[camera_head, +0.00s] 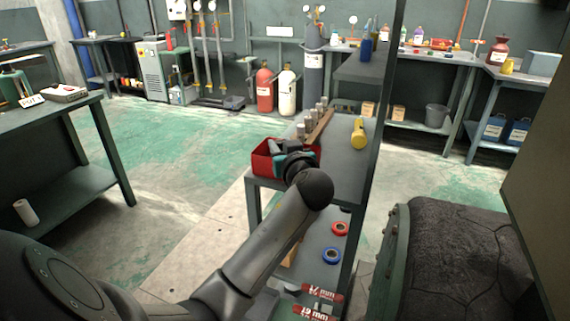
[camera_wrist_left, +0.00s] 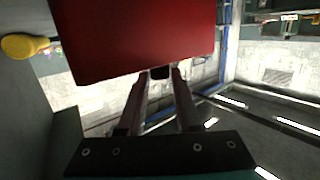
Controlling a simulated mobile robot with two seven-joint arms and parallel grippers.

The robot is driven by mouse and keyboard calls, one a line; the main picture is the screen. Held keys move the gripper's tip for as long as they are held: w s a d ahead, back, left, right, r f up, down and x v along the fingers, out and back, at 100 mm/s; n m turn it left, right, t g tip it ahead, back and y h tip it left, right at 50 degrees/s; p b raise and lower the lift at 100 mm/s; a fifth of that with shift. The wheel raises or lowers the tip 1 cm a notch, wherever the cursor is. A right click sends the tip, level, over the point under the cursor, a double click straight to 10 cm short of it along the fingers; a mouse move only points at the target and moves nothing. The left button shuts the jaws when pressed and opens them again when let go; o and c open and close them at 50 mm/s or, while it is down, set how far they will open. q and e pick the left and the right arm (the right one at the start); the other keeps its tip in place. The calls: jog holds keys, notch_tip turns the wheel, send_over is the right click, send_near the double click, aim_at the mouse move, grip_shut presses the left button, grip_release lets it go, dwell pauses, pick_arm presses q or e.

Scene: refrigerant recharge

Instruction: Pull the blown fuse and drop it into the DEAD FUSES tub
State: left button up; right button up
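A red open tub (camera_head: 262,162) sits on the near left corner of the narrow bench; no label is readable on it. My left gripper (camera_head: 284,148) is at the tub, its dark fingers over the tub's opening. In the left wrist view the tub's red wall (camera_wrist_left: 135,35) fills the top middle, just past the fingertips (camera_wrist_left: 159,82). A small dark piece (camera_wrist_left: 160,72), seemingly the blown fuse, is between the tips and spans the gap. The tub's inside is mostly hidden. My right gripper is not in view.
A yellow object (camera_head: 358,133) stands on the bench (camera_head: 345,172) to the right of the tub, with several grey cylinders (camera_head: 310,118) on a wooden strip behind. Red tape (camera_head: 340,229) and blue tape (camera_head: 333,256) lie on the lower shelf. A dark post rises beside the bench's right edge.

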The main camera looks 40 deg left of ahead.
pick_arm(q)
jog(key=o, duration=0.4)
jog(key=shift+s+d, duration=0.15)
jog(key=shift+d, duration=0.05)
jog(key=p+v, duration=0.2)
jog(key=v, duration=1.2)
jog(key=shift+s+d+p, duration=0.25)
jog(key=shift+d+p, duration=0.05)
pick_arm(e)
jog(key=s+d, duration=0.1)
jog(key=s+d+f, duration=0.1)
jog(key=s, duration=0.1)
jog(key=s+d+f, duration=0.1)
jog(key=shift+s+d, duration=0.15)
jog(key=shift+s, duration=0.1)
pick_arm(q)
jog(key=shift+r, duration=0.1)
